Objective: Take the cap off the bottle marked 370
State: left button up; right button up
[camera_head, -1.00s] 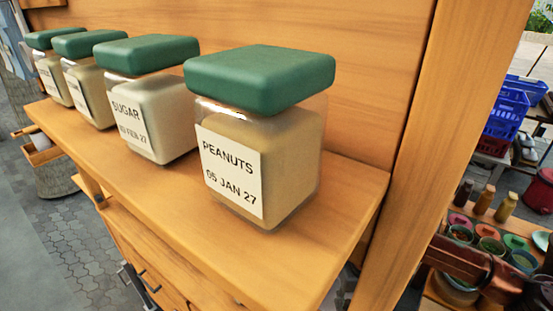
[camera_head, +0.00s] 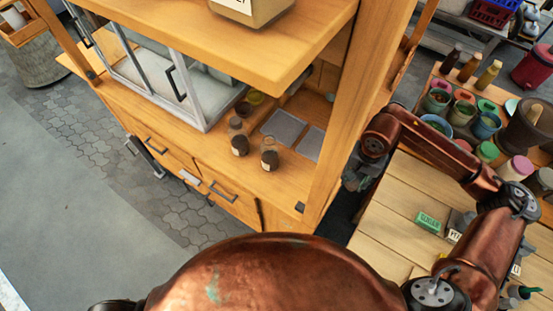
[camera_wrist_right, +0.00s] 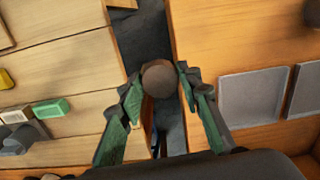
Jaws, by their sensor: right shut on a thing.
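Two small bottles with dark labels stand on the cabinet's lower shelf, a left one (camera_head: 239,146) and a right one (camera_head: 270,160). Their labels are too small to read, so I cannot tell which is marked 370. My right gripper (camera_head: 355,181) is to the right of both bottles, apart from them, beyond the cabinet's edge post. In the right wrist view my right gripper (camera_wrist_right: 160,84) is shut on a round brown cap-like thing (camera_wrist_right: 159,78). Whether anything hangs under it is hidden. My left gripper is not in view.
Grey trays (camera_head: 284,128) lie behind the bottles, and a sliding glass case (camera_head: 182,90) stands left of them. A wooden table (camera_head: 395,205) with a green block (camera_head: 428,222) is at right. A dark gap separates table and cabinet. Pots and jars stand at upper right.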

aim_at(268, 147)
jog(key=k, duration=0.8)
jog(key=z, duration=0.8)
jog(key=i, duration=0.85)
jog(key=u, duration=2)
